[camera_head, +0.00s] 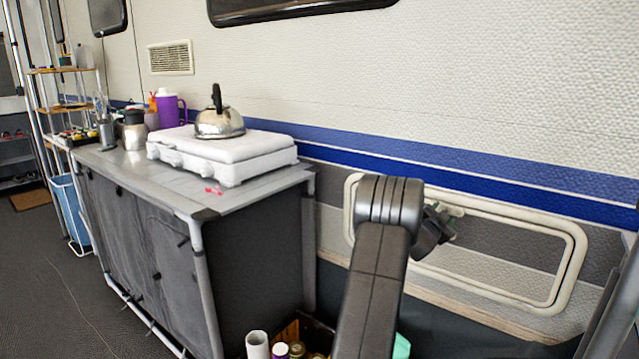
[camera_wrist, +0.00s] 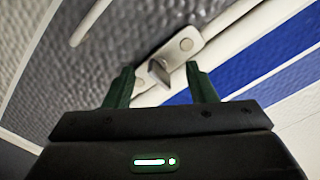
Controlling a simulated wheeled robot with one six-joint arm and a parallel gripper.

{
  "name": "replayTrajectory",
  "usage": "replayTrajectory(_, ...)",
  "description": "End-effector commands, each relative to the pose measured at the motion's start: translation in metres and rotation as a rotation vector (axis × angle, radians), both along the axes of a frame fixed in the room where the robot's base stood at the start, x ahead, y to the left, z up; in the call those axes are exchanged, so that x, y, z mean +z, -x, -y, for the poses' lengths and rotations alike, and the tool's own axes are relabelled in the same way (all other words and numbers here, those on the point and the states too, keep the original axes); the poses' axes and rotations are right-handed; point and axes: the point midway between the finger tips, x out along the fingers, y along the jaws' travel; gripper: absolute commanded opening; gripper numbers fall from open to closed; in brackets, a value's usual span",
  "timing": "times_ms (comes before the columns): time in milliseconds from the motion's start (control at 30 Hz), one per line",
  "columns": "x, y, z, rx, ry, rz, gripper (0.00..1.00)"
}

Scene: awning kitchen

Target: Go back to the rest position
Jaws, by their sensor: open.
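My gripper (camera_wrist: 160,88) shows in the wrist view with its two dark green fingers apart and nothing between them. Beyond the fingertips is a metal latch (camera_wrist: 162,70) on the camper wall; I cannot tell whether the fingers touch it. In the head view my arm rises at the lower right in front of the wall hatch (camera_head: 500,252).
A grey cabinet (camera_head: 250,260) stands left of my arm. On it are a white stove (camera_head: 222,155) with a kettle (camera_head: 219,122), a purple jug (camera_head: 168,108) and a small red item (camera_head: 213,190). Below, a crate holds bottles (camera_head: 297,350).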

Motion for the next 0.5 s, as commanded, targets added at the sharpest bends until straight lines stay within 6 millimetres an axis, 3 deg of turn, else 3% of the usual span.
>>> replayTrajectory(500,0.0021,0.0000,-0.0002,0.001,0.367,-0.278,0.51)
